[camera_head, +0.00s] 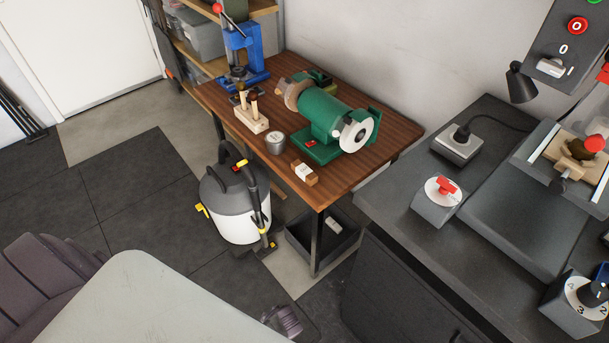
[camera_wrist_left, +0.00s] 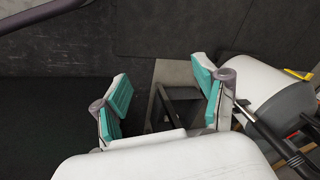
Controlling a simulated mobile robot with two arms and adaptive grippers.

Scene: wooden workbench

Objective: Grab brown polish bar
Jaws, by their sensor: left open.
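The brown polish bar (camera_head: 313,180), with a white label around its middle, lies on the wooden workbench (camera_head: 345,180) near its front corner, in front of the green bench grinder (camera_head: 325,112). In the left wrist view my left gripper (camera_wrist_left: 163,92) is open and empty, its two teal-padded fingers wide apart. It points down at the floor and a dark crate, beside the vacuum. The bar does not show in that view. In the head view my left gripper's fingers cannot be made out. My right gripper is in neither view.
A metal tin (camera_head: 276,143) and a wooden block with upright handled tools (camera_head: 250,120) stand left of the bar. A blue press (camera_head: 243,55) is at the back. A vacuum (camera_head: 236,200) and a dark crate (camera_head: 342,250) are below the bench. A dark counter (camera_head: 400,205) is at right.

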